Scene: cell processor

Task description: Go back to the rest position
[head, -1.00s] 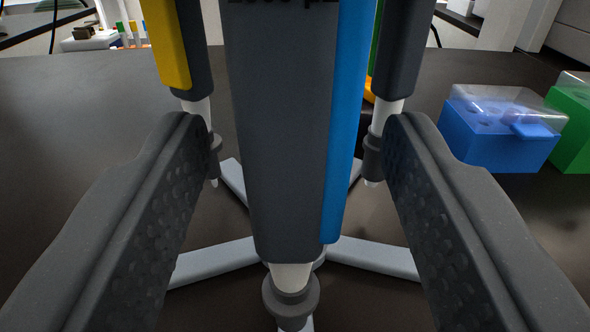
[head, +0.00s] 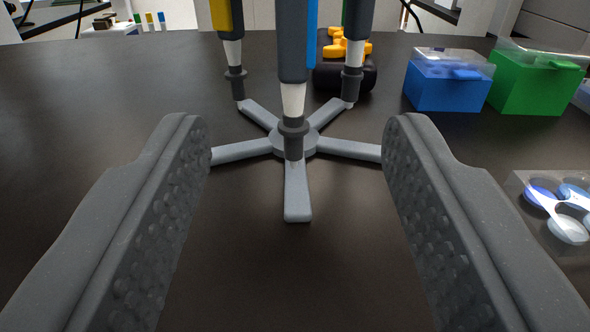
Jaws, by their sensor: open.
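My gripper (head: 296,140) is open, with its two dark grey textured fingers wide apart and nothing between them. Beyond the fingers stands a grey star-footed pipette stand (head: 297,205) on the dark bench. Several pipettes hang on it: one with a blue strip (head: 292,45) at the front, one with a yellow strip (head: 228,22) at the left, and a dark one (head: 354,60) at the right. Their upper parts are cut off by the top of the view.
At the right on the bench (head: 90,160) are a blue box (head: 445,92), a green box (head: 535,88) and a clear-lidded tray (head: 535,225). A black device with orange parts (head: 345,75) stands behind the pipettes.

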